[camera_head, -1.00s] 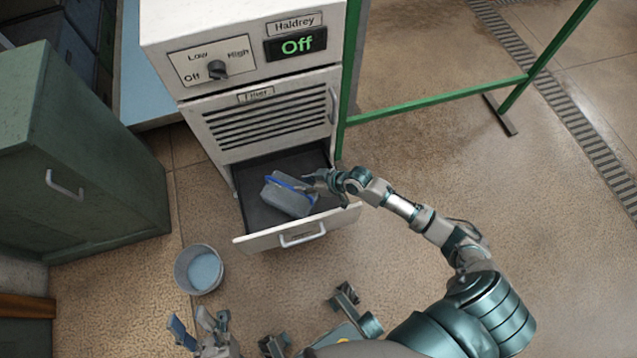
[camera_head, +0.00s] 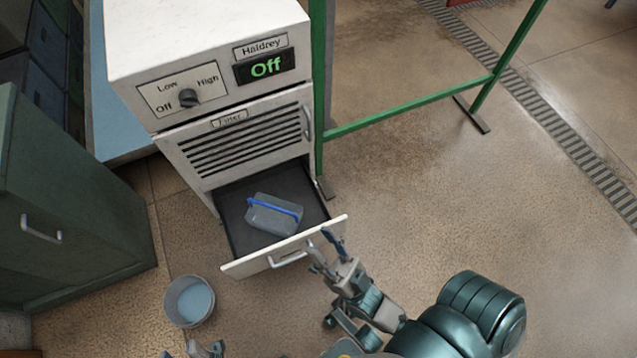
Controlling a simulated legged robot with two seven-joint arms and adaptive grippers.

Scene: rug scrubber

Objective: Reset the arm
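My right gripper (camera_head: 327,250) is in front of the open drawer (camera_head: 230,205), close to the right end of its white front. Its fingers are apart with nothing between them. I cannot tell whether it touches the drawer front. A clear container with a blue handle (camera_head: 273,216) lies inside the drawer, apart from both grippers.
The white Haldrey machine (camera_head: 215,95) stands behind the drawer, its display reading Off. A bucket (camera_head: 188,301) stands on the floor left of the drawer. A green cabinet (camera_head: 75,215) is at the left. A green frame (camera_head: 410,104) stands behind right. The floor at right is clear.

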